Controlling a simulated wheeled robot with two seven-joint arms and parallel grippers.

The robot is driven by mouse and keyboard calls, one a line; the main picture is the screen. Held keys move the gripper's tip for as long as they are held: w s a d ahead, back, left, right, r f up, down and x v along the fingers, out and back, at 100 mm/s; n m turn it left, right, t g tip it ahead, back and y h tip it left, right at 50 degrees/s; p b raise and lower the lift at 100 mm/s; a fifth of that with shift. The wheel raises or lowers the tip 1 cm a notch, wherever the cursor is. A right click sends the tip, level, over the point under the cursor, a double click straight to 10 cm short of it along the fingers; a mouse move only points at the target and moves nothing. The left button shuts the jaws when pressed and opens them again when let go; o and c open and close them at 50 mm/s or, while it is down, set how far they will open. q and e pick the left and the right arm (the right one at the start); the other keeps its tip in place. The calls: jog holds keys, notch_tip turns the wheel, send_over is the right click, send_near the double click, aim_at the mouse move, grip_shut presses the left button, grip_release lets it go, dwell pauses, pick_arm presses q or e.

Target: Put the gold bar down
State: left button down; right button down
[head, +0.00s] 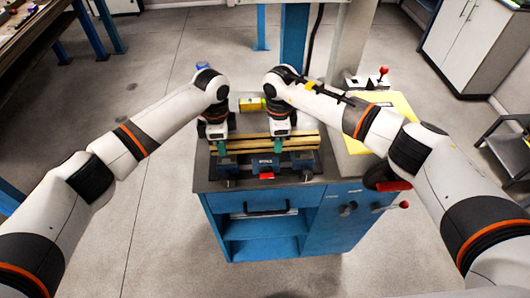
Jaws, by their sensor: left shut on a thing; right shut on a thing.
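The gold bar (250,147) is long and lies level across the picture, over a dark and blue fixture (262,164) on top of a blue workbench (265,200). My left gripper (221,148) is shut on the bar near its left end. My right gripper (281,145) is shut on it right of the middle. Both point down. The fingertips are small here and partly hidden by the bar. I cannot tell whether the bar touches the fixture or hangs just above it.
A yellow-green block (250,104) stands behind the bar. A yellow panel (398,112) and a red-knobbed lever (383,71) are at the right. Red-ended handles (403,205) stick out from the bench's right side. A blue post (293,40) rises behind. The floor at left is clear.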

pick_arm(q)
jog(key=shift+d+f+b, duration=0.1)
jog(key=shift+f+b, duration=0.3)
jog(key=shift+f, duration=0.25)
pick_arm(e)
jog(key=shift+f, duration=0.65)
pick_arm(q)
jog(key=c, duration=0.9)
grip_release()
jog(key=shift+r, duration=0.2)
pick_arm(e)
jog(key=c, duration=0.9)
grip_release()
jog(key=shift+r, duration=0.2)
